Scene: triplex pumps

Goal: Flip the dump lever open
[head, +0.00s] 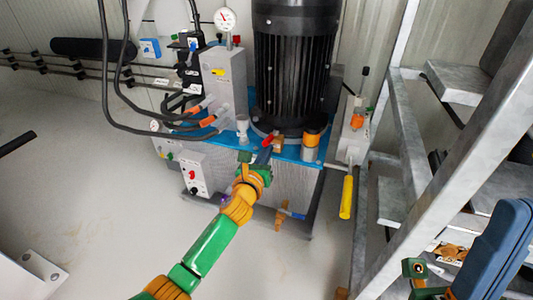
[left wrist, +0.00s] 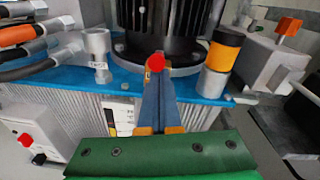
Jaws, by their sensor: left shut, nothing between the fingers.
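A small red-tipped lever (head: 268,140) stands at the base of the black motor, on the blue tank top. In the left wrist view its red end (left wrist: 155,62) shows just beyond my fingertips. My left gripper (head: 264,155) is shut and empty, with its blue fingers together and pointing at the red end. The fingers (left wrist: 154,95) hide the lever's lower part, and I cannot tell whether they touch it. I cannot tell for sure that this is the dump lever. My right gripper is not clearly in view.
A capped orange-and-black cylinder (head: 311,138) stands right of the lever. A yellow handle (head: 346,197) hangs from a grey block further right. Hoses (head: 185,125) and a switch box (head: 193,175) are on the left. Metal stairs (head: 450,160) stand at right. The floor at left is clear.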

